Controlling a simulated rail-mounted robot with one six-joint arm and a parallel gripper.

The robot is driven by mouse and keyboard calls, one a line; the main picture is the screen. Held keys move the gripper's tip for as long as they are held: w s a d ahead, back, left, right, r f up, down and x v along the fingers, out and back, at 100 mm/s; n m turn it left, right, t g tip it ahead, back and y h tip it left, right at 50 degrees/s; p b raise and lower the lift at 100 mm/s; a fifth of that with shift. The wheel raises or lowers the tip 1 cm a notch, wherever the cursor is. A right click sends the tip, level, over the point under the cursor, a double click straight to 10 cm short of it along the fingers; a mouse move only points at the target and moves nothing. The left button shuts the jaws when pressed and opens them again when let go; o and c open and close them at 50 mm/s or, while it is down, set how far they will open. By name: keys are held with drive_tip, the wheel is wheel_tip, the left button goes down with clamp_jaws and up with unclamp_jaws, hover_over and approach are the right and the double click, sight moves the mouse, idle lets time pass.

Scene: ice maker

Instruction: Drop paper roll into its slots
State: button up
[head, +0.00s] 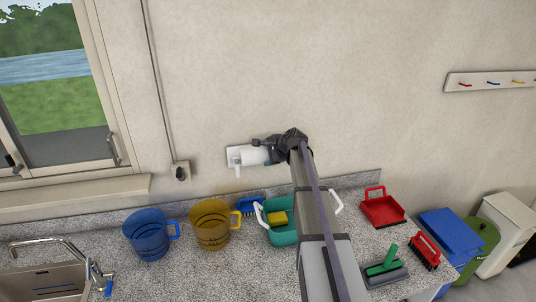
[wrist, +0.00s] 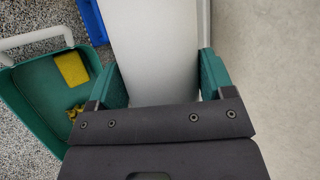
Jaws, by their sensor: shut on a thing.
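The white paper roll (head: 255,156) is up at the wall, in front of a small white wall holder (head: 233,156). It also shows in the wrist view (wrist: 155,45), filling the space between the green fingers. My gripper (head: 270,149) is shut on the roll from its right side in the head view; in the wrist view the fingers (wrist: 158,80) flank it. A pale holder edge (wrist: 204,25) runs beside the roll in the wrist view. Whether the roll sits in the slots is hidden by my gripper and the roll itself.
Below on the speckled counter (head: 190,275) are a blue jug (head: 148,236), a yellow jug (head: 211,226), a blue brush (head: 249,204), a green tub (head: 284,234) with a yellow sponge (head: 277,218), and a red dustpan (head: 382,208). A socket (head: 180,172) is left of the holder.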

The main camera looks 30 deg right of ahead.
drive_tip(key=shift+f, duration=0.15)
drive_tip(key=shift+f+b, duration=0.95)
drive_tip(key=shift+b, duration=0.15)
drive_tip(key=shift+f+b, duration=0.95)
drive_tip(key=o, duration=1)
drive_tip(key=p+v, duration=0.7)
drive_tip(key=v, duration=0.3)
drive_tip(key=shift+s+r, duration=0.3)
drive_tip(key=shift+d, duration=0.1)
